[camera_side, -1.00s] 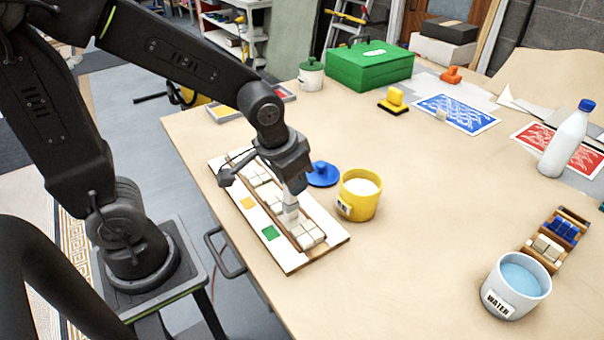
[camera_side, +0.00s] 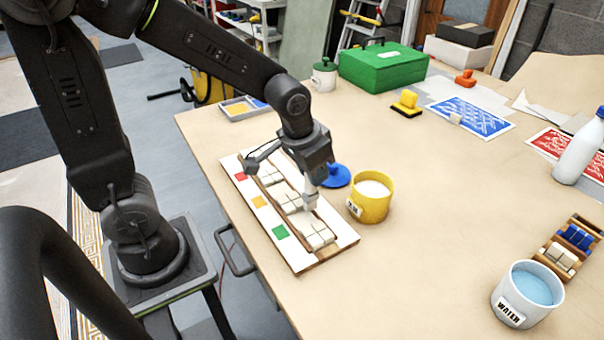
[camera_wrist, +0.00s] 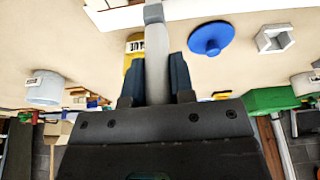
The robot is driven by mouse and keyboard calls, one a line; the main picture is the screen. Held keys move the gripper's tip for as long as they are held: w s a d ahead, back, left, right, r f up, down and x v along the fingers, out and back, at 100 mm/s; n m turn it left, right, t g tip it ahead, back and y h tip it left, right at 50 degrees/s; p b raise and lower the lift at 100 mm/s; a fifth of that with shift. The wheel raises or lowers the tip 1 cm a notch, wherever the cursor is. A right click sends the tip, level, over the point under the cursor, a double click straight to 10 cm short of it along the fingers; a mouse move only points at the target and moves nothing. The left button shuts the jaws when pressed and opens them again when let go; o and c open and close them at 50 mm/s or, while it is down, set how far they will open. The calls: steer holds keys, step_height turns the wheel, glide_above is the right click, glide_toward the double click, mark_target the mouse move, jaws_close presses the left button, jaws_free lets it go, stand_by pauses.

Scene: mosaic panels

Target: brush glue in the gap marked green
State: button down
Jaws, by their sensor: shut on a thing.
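The white mosaic panel (camera_side: 305,264) lies on the table with red (camera_side: 240,176), yellow (camera_side: 259,201) and green (camera_side: 280,232) squares along its near-left side. Beside them a wood-edged channel holds groups of cream tiles (camera_side: 318,235) with gaps between them. My gripper (camera_side: 312,186) is shut on a pale brush (camera_wrist: 157,60), held roughly upright over the channel. The brush tip is near the tiles between the middle and nearest groups; I cannot tell whether it touches. The yellow cup (camera_side: 371,205) holds white stuff and stands right of the panel.
A blue knobbed lid (camera_side: 336,176) lies behind the brush. A white water cup (camera_side: 525,300) and a rack of blue and cream tiles (camera_side: 565,248) stand at the right. A green box (camera_side: 383,68) stands at the back. The table's middle right is clear.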

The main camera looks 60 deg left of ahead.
steer(key=shift+w, duration=0.5)
steer(key=shift+s, duration=3.05)
step_height(320, 180, up, 6)
steer(key=shift+r, duration=0.25)
